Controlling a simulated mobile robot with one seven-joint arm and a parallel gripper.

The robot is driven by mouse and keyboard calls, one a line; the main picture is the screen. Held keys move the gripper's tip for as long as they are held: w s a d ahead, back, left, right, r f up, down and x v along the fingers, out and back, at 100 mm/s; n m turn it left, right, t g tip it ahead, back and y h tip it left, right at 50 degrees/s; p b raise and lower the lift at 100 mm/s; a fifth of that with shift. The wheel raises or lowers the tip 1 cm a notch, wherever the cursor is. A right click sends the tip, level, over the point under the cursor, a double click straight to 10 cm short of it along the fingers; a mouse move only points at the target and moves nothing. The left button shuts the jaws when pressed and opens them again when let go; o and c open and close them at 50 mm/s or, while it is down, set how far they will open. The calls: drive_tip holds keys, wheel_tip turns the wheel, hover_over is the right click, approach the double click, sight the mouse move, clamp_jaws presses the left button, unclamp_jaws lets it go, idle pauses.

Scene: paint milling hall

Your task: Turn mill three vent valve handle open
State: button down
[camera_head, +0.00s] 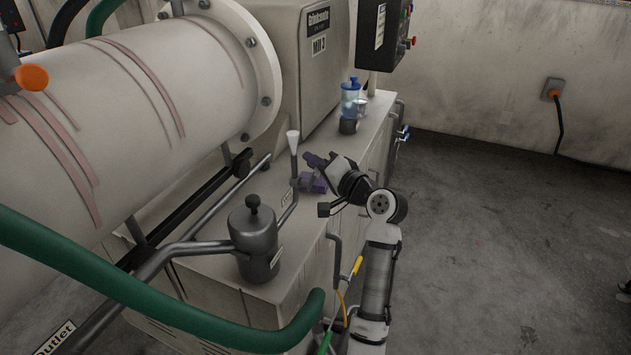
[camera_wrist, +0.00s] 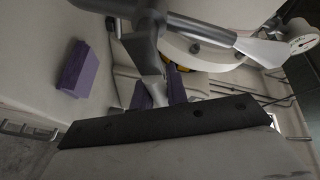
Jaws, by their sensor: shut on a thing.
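The vent line of mill three, a grey pipe with a white cone end (camera_head: 293,142), rises from the cabinet top. In the wrist view the white cone (camera_wrist: 260,48) is at upper right, with a grey stem. My gripper (camera_head: 316,168) is beside the pipe, on its right, above the cabinet top. In the wrist view my gripper (camera_wrist: 160,92) is shut where a grey lever-like part (camera_wrist: 146,58), apparently the vent valve handle, runs down from the pipe. The exact grip is partly hidden, and I cannot tell how far the handle is turned.
The mill's white drum (camera_head: 140,95) fills the left. A lidded grey pot (camera_head: 254,238) stands in front on the cabinet. A blue-topped container (camera_head: 350,98) stands farther back. A green hose (camera_head: 150,308) crosses the foreground. The floor (camera_head: 510,220) at right is clear.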

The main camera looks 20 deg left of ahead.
drive_tip(key=s+r+n+g+y+b, duration=0.1)
drive_tip(key=n+y+b, duration=0.1)
drive_tip(key=n+b, duration=0.3)
drive_tip(key=s+r+n+g+y+b, duration=0.1)
drive_tip(key=s+n+y+b, duration=0.1)
drive_tip(key=n+b, duration=0.3)
drive_tip(key=s+r+n+g+y+b, duration=0.1)
drive_tip(key=n+b, duration=0.4)
drive_tip(key=b, duration=0.7)
drive_tip(key=shift+s+a+r+y, duration=0.1)
drive_tip(key=shift+s+r+y, duration=0.15)
drive_tip(key=shift+s+y, duration=0.25)
drive_tip(key=shift+s+n, duration=0.1)
drive_tip(key=shift+n, duration=0.2)
drive_tip(key=c, duration=1.4)
unclamp_jaws()
drive_tip(key=v, duration=1.3)
drive_tip(key=shift+d, duration=0.45)
